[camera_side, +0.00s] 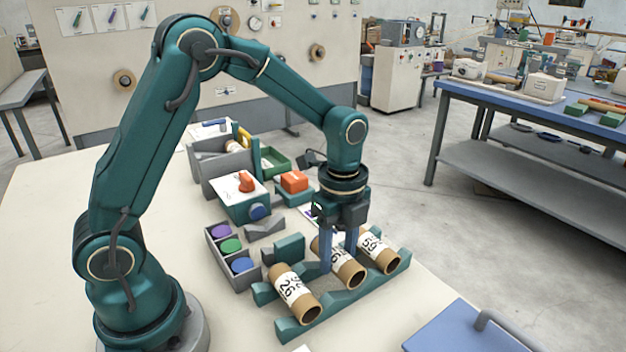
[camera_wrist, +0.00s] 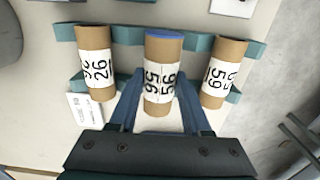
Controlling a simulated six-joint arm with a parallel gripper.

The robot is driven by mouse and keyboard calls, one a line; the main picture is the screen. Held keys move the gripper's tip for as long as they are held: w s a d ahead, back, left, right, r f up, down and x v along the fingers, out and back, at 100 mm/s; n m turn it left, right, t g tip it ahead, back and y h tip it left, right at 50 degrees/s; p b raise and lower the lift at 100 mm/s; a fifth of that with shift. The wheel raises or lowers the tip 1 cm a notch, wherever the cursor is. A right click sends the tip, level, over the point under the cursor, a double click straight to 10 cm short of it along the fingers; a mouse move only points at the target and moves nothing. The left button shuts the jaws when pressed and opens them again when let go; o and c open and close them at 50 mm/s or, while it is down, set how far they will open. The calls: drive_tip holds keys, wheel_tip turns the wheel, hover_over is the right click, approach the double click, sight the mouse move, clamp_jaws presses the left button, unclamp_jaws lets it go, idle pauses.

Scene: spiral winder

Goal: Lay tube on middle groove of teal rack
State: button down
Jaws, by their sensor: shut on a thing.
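The teal rack (camera_side: 322,312) has two notched rails; it also shows in the wrist view (camera_wrist: 203,42). My gripper (camera_side: 338,262) points down and is shut on the brown middle tube (camera_side: 351,273), one blue finger on each side of its white numbered label. In the wrist view this tube (camera_wrist: 159,92) lies across the rack between two others and has a blue far end. It is at the middle groove; I cannot tell whether it touches the rack. A tube labelled 26 (camera_side: 293,292) lies in the left groove and one labelled 59 (camera_side: 376,252) in the right groove.
A grey tray (camera_side: 249,281) with purple, green and blue round pieces stands left of the rack. Behind it are a teal-sided box (camera_side: 240,205) and an orange block (camera_side: 294,182) on a teal holder. A blue panel (camera_side: 465,330) is at the front right.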

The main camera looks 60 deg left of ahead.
drive_tip(key=shift+f, duration=0.45)
drive_tip(key=shift+f, duration=0.1)
drive_tip(key=shift+f, duration=0.5)
drive_tip(key=shift+c, duration=1.8)
unclamp_jaws()
